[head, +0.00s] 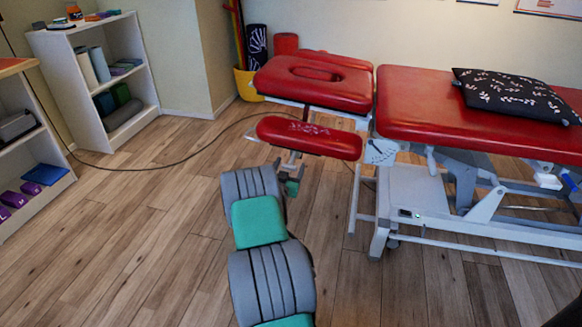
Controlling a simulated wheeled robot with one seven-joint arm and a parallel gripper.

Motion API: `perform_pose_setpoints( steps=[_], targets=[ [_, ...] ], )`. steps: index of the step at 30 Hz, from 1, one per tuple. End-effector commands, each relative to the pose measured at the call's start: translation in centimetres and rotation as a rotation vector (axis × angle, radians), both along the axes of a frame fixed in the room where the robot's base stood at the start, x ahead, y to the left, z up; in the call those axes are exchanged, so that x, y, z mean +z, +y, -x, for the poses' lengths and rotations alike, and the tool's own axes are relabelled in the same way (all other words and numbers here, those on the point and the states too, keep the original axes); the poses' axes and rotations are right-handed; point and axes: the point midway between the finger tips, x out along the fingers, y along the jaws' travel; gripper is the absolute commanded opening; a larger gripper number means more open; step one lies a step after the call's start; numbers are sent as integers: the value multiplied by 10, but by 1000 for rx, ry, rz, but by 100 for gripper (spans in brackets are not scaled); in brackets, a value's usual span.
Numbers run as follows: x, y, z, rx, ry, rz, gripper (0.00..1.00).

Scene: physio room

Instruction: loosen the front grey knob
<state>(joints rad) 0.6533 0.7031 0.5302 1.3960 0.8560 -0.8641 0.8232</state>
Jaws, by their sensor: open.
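The treatment table has a red main cushion (420,105), a red head cushion (312,85) with an oval opening, and a lower red armrest (310,137) in front. I cannot make out a grey knob; that area is small and partly behind my arm. My grey and green arm reaches up from the bottom middle towards the underside of the armrest.
A light grey plate with a dark marking (381,152) is on the table's side. The table's pale frame (480,240) stands on the right. A black patterned pillow (510,95) lies on top. A cable (150,167) crosses the wooden floor.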

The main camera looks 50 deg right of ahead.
Motion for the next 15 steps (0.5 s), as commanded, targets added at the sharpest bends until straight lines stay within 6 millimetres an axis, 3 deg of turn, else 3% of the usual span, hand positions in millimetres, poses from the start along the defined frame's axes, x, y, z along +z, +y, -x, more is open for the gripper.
perform_pose_setpoints(
  steps=[4, 11, 15],
  targets=[
    [-1, -15, -7, 0, 0, 0, 71],
    [0, -17, -9, 2, 0, -1, 71],
    [0, -16, -8, 2, 0, -1, 62]
  ],
)
